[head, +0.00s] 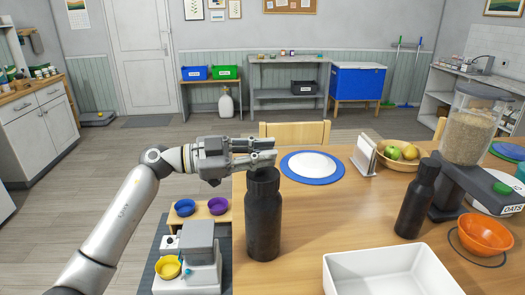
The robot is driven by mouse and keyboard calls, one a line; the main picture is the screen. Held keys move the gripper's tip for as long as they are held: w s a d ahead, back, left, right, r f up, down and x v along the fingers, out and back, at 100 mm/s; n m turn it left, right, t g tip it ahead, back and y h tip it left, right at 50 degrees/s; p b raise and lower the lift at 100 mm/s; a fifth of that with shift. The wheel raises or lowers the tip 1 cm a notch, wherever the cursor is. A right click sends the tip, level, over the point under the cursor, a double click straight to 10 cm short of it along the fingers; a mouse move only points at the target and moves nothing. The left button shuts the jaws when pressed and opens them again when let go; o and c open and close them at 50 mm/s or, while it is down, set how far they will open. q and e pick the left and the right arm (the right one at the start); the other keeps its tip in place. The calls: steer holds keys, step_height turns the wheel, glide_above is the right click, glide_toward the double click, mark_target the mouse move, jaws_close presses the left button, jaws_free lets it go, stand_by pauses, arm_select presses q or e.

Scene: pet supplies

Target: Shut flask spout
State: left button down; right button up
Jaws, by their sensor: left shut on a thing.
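A dark flask (263,218) stands upright near the left edge of the wooden table. My left gripper (264,159) comes in from the left at the top of this flask, just above its dark cap. Its fingers are closed at the flask's top; the part between them is too small to make out. The spout is hidden by the fingers, so its position cannot be told. A second dark flask (418,200) stands slightly tilted in the picture farther right on the table. My right gripper is out of view.
On the table (300,232) are a white tray (390,255), a blue-rimmed plate (312,180), a napkin holder (365,154), a fruit basket (398,164), a kibble dispenser (468,135) and an orange bowl (484,234). A low stand with bowls (184,207) is left of the table.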

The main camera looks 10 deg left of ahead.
arm_select(q)
steer(key=m, duration=0.1)
steer(key=s+m, duration=0.1)
steer(key=shift+d+f+m, duration=0.1)
steer(key=shift+f+m, duration=0.15)
steer(key=shift+m, duration=0.15)
steer(key=shift+s+d+f+m, duration=0.1)
steer(key=shift+s+f+m, duration=0.15)
steer(key=shift+m, duration=0.55)
steer(key=shift+s+d+f+m, duration=0.15)
steer(key=shift+s+m, duration=0.15)
steer(key=shift+m, duration=0.5)
steer(key=shift+a, duration=0.1)
steer(key=c, duration=1.7)
jaws_free()
steer(key=shift+o, duration=0.2)
steer(key=shift+f, duration=0.1)
